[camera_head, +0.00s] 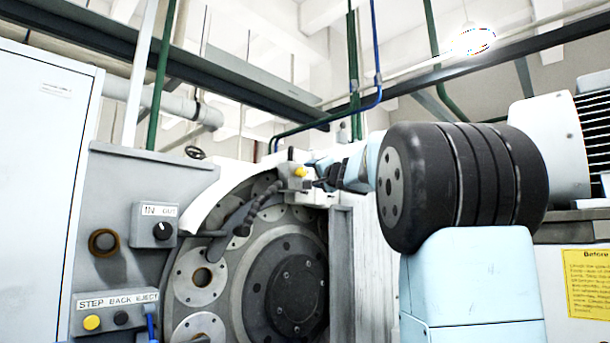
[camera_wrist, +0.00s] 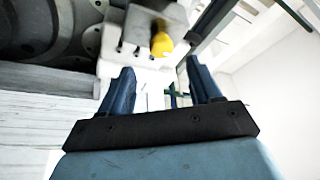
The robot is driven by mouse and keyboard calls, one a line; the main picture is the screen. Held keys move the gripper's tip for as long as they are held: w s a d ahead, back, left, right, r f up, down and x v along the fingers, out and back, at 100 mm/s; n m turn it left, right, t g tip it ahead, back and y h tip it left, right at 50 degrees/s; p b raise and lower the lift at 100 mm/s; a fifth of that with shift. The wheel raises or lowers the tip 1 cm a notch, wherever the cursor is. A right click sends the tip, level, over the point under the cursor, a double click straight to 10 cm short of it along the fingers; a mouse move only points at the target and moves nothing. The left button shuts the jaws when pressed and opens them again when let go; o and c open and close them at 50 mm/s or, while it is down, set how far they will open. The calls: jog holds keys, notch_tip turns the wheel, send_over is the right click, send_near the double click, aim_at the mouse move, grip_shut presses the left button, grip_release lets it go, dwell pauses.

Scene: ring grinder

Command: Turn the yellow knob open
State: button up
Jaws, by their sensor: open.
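The yellow knob (camera_head: 300,171) sits on a small light-grey block (camera_head: 291,184) at the top of the grinder's round housing. In the wrist view the yellow knob (camera_wrist: 161,43) shows at the upper middle, on the face of the block (camera_wrist: 140,30). My gripper (camera_head: 314,173) reaches in from the right in the head view, close to the knob. In the wrist view my gripper (camera_wrist: 158,76) has its two blue fingers spread apart with nothing between them. The knob lies just beyond the fingertips, roughly between them. Whether a finger touches the knob is hard to tell.
The grinder's dark wheel (camera_head: 292,290) and a black hose (camera_head: 250,212) lie below the block. A panel with an IN/OUT switch (camera_head: 162,231) and a yellow button (camera_head: 91,322) is at the left. A white motor housing (camera_head: 550,140) stands at the right.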

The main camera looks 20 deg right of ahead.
aim_at(304, 173)
jog(key=x, duration=0.8)
jog(key=shift+c, duration=0.4)
jog(key=c, duration=1)
